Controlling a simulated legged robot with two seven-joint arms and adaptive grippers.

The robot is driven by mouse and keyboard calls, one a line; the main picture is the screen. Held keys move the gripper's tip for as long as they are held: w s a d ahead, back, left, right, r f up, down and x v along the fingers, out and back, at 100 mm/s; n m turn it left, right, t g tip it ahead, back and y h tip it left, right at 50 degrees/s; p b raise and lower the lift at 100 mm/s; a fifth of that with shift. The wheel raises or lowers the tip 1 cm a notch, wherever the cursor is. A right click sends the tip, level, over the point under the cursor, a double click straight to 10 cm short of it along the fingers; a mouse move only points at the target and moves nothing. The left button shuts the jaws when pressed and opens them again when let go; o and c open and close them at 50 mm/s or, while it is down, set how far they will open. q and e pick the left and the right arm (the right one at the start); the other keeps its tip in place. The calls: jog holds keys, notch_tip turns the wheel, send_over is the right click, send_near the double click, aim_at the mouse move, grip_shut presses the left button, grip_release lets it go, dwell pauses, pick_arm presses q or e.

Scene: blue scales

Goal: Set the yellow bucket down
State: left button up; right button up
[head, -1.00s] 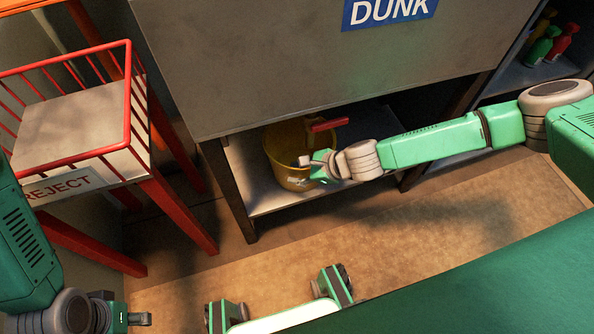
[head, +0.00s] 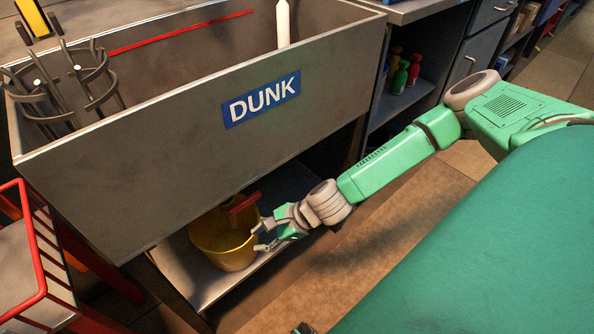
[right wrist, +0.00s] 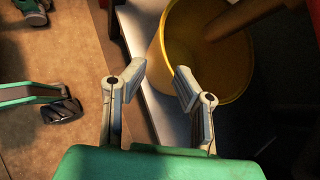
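The yellow bucket (head: 222,250) stands upright on the low shelf (head: 205,287) under the sink marked DUNK. Its red grip (head: 244,203) shows over the rim. My right gripper (head: 262,236) is at the bucket's right side, fingers pointing at it. In the right wrist view the fingers of my right gripper (right wrist: 160,76) are apart with nothing between them. The near wall of the bucket (right wrist: 156,62) is just beyond the tips; I cannot tell whether they touch it.
The DUNK sink (head: 190,130) overhangs the shelf, with a dark rack (head: 75,90) in its basin. A red-railed stand (head: 38,250) is at the lower left. Several spray bottles (head: 400,78) stand on a shelf at the back right. The floor before the shelf is clear.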

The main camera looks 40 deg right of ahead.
jog(key=s+a+n+g+y, duration=0.1)
jog(key=s+a+n+g, duration=0.3)
jog(key=s+a, duration=0.5)
jog(key=s+a+f+n+g+h, duration=0.1)
jog(key=s+a+n+g+h, duration=0.15)
jog(key=s+n, duration=0.65)
jog(key=s+d+r+n+t+h, duration=0.1)
jog(key=d+n+h, duration=0.5)
jog(key=d, duration=1.3)
jog(key=s+r+n, duration=0.1)
jog(key=n, duration=0.2)
jog(key=shift+s+d+n, duration=0.15)
jog(key=shift+d+n, duration=0.1)
jog(key=shift+n, duration=0.15)
jog(key=shift+r, duration=0.2)
